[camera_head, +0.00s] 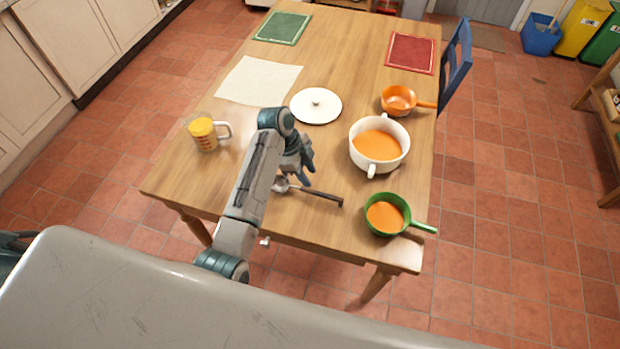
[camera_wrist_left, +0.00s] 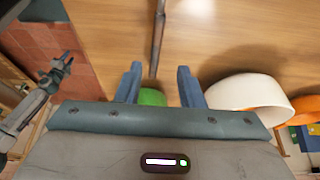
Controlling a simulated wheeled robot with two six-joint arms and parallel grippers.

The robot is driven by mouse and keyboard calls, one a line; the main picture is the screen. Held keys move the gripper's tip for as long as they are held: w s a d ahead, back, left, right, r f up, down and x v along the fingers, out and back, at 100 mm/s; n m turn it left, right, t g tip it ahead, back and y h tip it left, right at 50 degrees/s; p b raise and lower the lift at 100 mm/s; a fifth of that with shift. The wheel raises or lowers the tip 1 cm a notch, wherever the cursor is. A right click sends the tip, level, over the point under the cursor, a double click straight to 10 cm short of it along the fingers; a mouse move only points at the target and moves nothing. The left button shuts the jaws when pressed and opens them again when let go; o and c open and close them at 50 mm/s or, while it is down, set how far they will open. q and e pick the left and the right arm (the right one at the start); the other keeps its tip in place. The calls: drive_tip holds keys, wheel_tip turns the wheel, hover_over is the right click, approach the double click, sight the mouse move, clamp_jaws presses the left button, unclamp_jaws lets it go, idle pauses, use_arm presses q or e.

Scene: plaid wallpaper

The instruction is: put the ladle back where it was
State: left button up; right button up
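The ladle (camera_head: 322,195) lies on the wooden table near its front edge, its bowl at the left and its dark handle pointing right. My left gripper (camera_head: 304,165) is above the table, just behind the ladle in the head view. In the left wrist view its two blue fingers (camera_wrist_left: 158,88) are apart with nothing held between them. The ladle handle (camera_wrist_left: 157,40) runs toward the gap between the fingers, apart from both. An arm with a gripper (camera_wrist_left: 60,68), seemingly my right, shows small at the left of the wrist view; its finger state is unclear.
A white pot (camera_head: 378,168) and a green pan (camera_head: 398,230), both with orange contents, stand at the right. An orange pan (camera_head: 410,105), white lid (camera_head: 316,106) and yellow-topped measuring cup (camera_head: 203,146) stand around. Placemats and a cloth lie at the back.

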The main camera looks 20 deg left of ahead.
use_arm(q)
drive_tip(key=v, duration=0.9)
drive_tip(key=shift+r, duration=0.15)
drive_tip(key=shift+a, duration=0.1)
